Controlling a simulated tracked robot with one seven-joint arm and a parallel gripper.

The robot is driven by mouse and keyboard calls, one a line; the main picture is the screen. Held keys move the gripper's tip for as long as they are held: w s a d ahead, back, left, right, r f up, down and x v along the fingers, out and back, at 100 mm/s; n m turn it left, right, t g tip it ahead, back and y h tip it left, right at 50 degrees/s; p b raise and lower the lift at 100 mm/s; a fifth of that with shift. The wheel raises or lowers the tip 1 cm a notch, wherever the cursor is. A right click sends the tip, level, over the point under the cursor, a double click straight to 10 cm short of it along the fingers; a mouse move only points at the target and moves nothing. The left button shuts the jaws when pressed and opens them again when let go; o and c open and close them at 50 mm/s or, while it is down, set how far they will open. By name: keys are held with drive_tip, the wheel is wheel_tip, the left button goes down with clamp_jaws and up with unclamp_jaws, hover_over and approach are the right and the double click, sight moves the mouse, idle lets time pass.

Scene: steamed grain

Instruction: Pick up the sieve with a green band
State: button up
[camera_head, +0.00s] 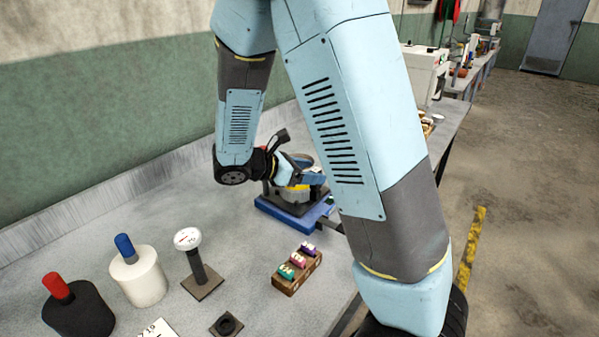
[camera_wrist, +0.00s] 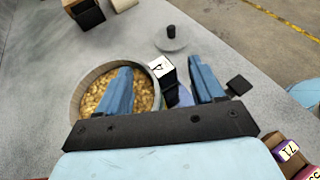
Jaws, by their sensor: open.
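I cannot make out a sieve with a green band in either view. In the wrist view a round grey-walled vessel (camera_wrist: 77,95) full of pale grain stands at the left, and one finger overlaps it in the picture. My gripper (camera_wrist: 160,66) is open, with its two blue fingers apart. Between them show a black block with a white numbered tag (camera_wrist: 160,67) and something bluish, partly hidden. In the head view my gripper (camera_head: 309,177) is over a blue stand (camera_head: 285,216) that bears a grey vessel with a yellow band (camera_head: 291,194), partly hidden by my arm.
A brown rack (camera_head: 287,287) holds small purple, pink and green numbered pieces. A gauge on a post (camera_head: 196,262), a white cylinder with a blue handle (camera_head: 139,277) and a black one with a red handle (camera_head: 78,312) stand left. A grey disc with a black knob (camera_wrist: 172,42) lies beyond my fingers.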

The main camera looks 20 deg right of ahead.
drive_tip(key=shift+c, duration=0.3)
clamp_jaws()
